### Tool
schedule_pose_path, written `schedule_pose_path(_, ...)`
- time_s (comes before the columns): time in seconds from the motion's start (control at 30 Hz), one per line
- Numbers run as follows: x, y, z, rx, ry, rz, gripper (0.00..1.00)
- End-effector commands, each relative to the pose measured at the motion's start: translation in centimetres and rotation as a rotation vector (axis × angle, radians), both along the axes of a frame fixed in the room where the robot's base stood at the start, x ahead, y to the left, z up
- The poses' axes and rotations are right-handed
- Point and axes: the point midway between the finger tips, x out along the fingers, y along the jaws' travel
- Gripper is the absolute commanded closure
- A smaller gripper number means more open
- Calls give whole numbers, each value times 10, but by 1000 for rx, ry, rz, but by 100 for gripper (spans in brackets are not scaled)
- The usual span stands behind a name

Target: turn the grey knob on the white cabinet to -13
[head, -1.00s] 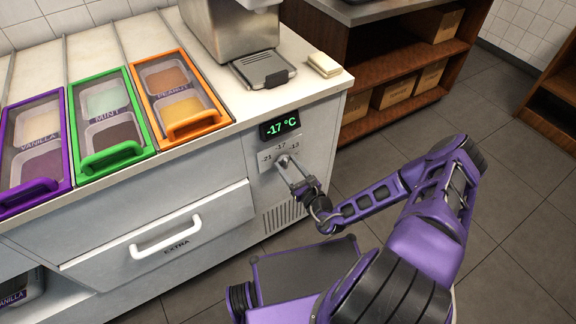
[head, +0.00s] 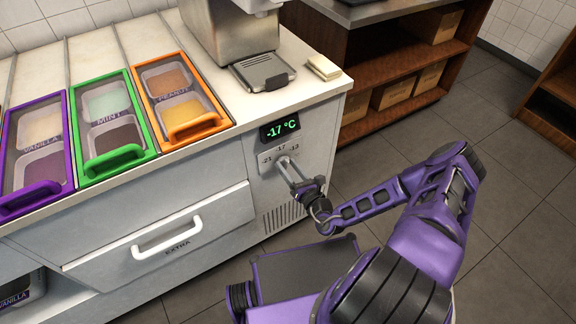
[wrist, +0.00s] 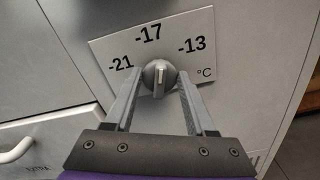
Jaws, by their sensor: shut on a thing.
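The grey knob (wrist: 158,76) is on a light plate (wrist: 105,50) marked -21, -17 and -13 on the white cabinet (head: 215,175). Its pale pointer line stands almost upright, toward the -17 mark. My gripper (wrist: 160,86) is shut on the knob, one finger on each side. In the head view my gripper (head: 287,164) reaches the plate from the lower right and hides most of the knob. The display (head: 280,130) above the plate reads -17 °C.
A drawer handle (head: 166,236) sticks out left of the plate. Vents (head: 283,217) lie below it. Purple, green and orange topping lids (head: 178,95) and a steel machine (head: 235,40) are on top. Open floor (head: 390,140) lies to the right.

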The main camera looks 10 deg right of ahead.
Motion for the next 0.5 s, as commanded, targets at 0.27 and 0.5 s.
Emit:
schedule_pose_path(0.27, -1, -1, -1, 251, 85, 0, 100)
schedule_pose_path(0.5, 0, -2, -2, 445, 147, -1, 100)
